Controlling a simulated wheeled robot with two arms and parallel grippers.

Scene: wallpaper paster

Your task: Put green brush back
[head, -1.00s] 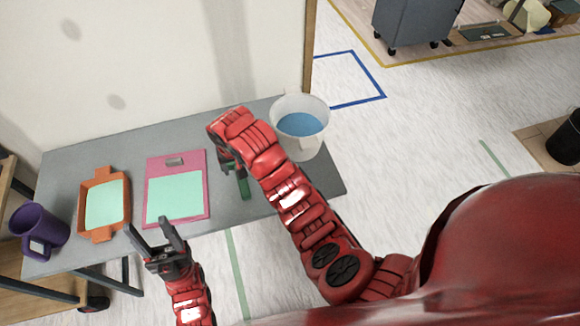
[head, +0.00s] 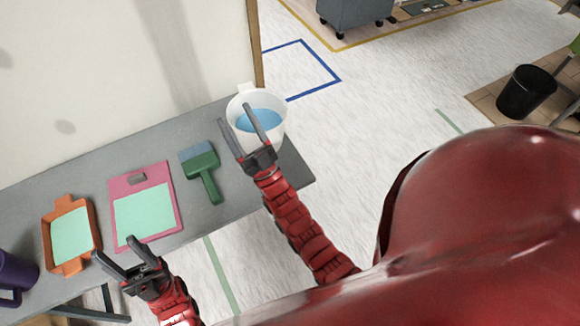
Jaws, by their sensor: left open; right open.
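The green brush (head: 202,163) lies flat on the grey table, between the pink board and the white bucket. Its handle points toward the table's front edge and its grey-blue bristle end points to the back. My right gripper (head: 242,126) is open and empty, to the right of the brush and apart from it, in front of the bucket in the view. My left gripper (head: 122,260) is open and empty near the table's front edge, below the pink board.
The white bucket (head: 274,98) with blue liquid stands at the table's right end. The pink board (head: 170,228) with a pale green sheet, an orange tray (head: 90,208) and a purple mug (head: 14,272) are to the left.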

